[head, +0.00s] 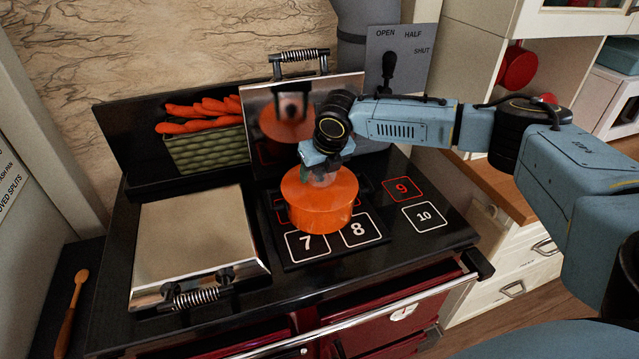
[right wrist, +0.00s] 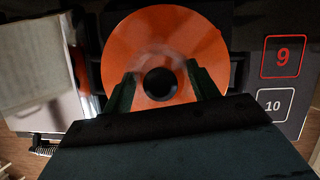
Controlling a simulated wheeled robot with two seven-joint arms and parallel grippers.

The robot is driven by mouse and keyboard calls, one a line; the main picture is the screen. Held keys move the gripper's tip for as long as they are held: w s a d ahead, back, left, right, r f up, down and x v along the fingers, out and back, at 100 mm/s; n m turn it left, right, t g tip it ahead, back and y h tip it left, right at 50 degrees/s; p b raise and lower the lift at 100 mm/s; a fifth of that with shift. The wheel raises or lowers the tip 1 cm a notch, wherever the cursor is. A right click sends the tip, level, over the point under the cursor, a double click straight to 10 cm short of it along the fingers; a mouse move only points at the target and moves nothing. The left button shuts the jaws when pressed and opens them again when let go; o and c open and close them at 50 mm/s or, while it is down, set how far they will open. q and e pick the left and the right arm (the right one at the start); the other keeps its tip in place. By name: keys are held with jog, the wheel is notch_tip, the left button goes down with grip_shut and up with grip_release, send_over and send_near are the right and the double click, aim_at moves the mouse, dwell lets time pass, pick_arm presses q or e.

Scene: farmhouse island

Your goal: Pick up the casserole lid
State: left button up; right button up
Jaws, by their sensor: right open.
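The orange casserole (head: 319,218) stands on the stove's right hotplate, over the printed squares 7 and 8. Its orange lid (head: 343,187) is on top, and the lid also fills the upper middle of the right wrist view (right wrist: 203,45). A round dark knob (right wrist: 160,84) is at the lid's centre. My right gripper (head: 320,172) is right above the lid, pointing down. In the right wrist view its two fingers (right wrist: 165,90) are open, one on each side of the knob. I cannot tell whether they touch it. My left gripper is not in view.
A raised shiny hotplate cover (head: 345,90) stands close behind the casserole and my right gripper. A closed silver cover (head: 190,232) is on the left. A green basket (head: 205,150) of carrots is at the back left. Printed squares 9 and 10 are clear.

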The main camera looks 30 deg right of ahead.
jog(key=c, duration=1.3)
